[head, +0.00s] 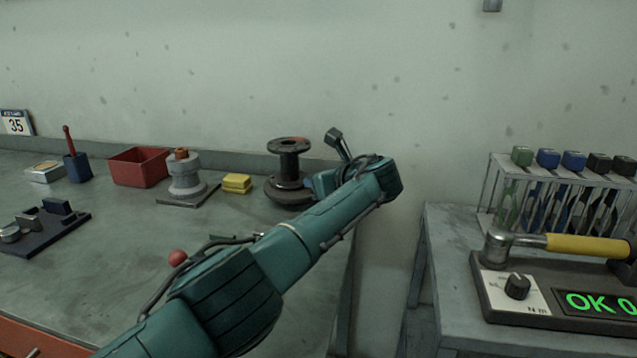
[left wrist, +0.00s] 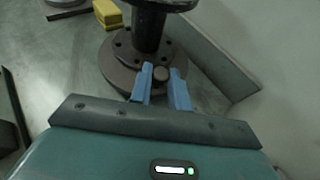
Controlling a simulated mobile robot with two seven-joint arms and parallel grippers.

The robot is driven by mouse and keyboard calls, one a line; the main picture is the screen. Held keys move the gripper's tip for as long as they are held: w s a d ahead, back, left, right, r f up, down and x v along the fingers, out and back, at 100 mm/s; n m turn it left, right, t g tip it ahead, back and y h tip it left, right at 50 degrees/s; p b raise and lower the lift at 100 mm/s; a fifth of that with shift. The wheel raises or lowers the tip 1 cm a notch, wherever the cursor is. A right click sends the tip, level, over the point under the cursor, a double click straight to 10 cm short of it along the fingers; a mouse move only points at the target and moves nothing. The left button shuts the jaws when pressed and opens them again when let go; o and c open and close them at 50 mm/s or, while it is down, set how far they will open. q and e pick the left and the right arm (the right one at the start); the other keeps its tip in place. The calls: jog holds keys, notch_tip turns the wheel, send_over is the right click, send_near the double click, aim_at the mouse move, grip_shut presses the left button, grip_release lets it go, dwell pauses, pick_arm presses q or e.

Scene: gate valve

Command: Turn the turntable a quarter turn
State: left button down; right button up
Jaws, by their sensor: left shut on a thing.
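The turntable (head: 287,193) is a dark round base at the back right of the workbench, with a dark flanged spool-like part (head: 289,160) upright on it. In the left wrist view the turntable's disc (left wrist: 112,68) shows a ring of bolt holes and a short dark peg (left wrist: 161,74) near its rim. My left gripper (left wrist: 160,80), with blue fingers, is shut on this peg. In the head view the left gripper (head: 313,184) is at the turntable's right side, mostly hidden by my arm. My right gripper is not in view.
Yellow blocks (head: 236,183), a grey valve-like part (head: 186,176) and a red bin (head: 138,167) stand left of the turntable. A low back ledge (head: 225,161) runs behind it. A side table (head: 450,250) stands right, past a gap.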

pick_arm(q)
jog(key=c, duration=1.3)
grip_release()
jog(key=shift+s+d+r, duration=0.2)
jog(key=shift+s+d, duration=0.1)
jog(key=shift+s, duration=0.05)
jog(key=p+v, duration=0.1)
jog(key=v, duration=0.3)
jog(key=p+v, duration=0.1)
jog(key=v, duration=0.7)
jog(key=shift+s, duration=0.1)
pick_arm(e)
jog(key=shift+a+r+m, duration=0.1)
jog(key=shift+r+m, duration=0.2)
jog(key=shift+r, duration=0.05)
pick_arm(q)
jog(key=shift+c, duration=0.2)
